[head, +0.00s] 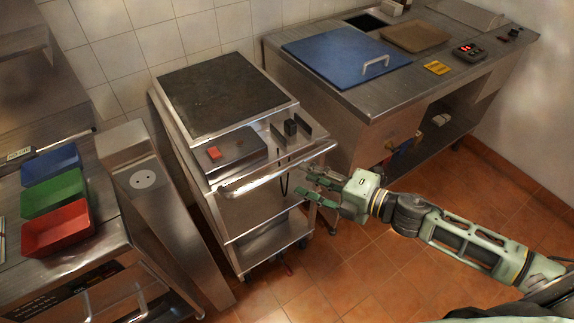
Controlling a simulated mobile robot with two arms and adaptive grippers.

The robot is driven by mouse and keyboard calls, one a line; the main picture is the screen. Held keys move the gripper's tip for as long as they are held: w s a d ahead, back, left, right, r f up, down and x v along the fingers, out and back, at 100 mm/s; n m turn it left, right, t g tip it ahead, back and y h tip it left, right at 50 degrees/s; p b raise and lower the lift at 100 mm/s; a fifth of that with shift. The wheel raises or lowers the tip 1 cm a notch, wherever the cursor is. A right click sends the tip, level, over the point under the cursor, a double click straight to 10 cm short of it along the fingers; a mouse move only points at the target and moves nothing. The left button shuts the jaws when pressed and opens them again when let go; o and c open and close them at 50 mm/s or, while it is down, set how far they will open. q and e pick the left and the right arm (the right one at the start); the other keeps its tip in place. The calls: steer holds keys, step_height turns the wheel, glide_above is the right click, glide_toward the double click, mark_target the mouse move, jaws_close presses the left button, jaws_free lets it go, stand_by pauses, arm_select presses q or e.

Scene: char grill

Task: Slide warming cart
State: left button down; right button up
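The warming cart (213,165) is a steel trolley with a dark flat plate (222,93) on top. It stands between two steel counters, its back near the tiled wall. A bar handle (262,182) runs across its front edge. Lower shelves and casters show below. My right gripper (318,187) is just right of the cart's front corner, by the handle's right end. Its fingers look spread, with nothing seen between them. Whether it touches the handle is unclear. My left gripper is not in view.
A steel counter (355,105) with a blue lid (340,62) stands close on the cart's right. A steel post-like cabinet (165,205) and a counter with blue, green and red bins (60,230) stand on the left. Tiled floor (380,270) is clear in front.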

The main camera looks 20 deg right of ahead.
mark_target(291, 170)
steer(key=p+x, duration=0.1)
steer(key=x, duration=0.6)
steer(key=shift+w+p, duration=0.15)
steer(key=shift+p, duration=0.2)
steer(key=shift+c, duration=0.2)
jaws_close()
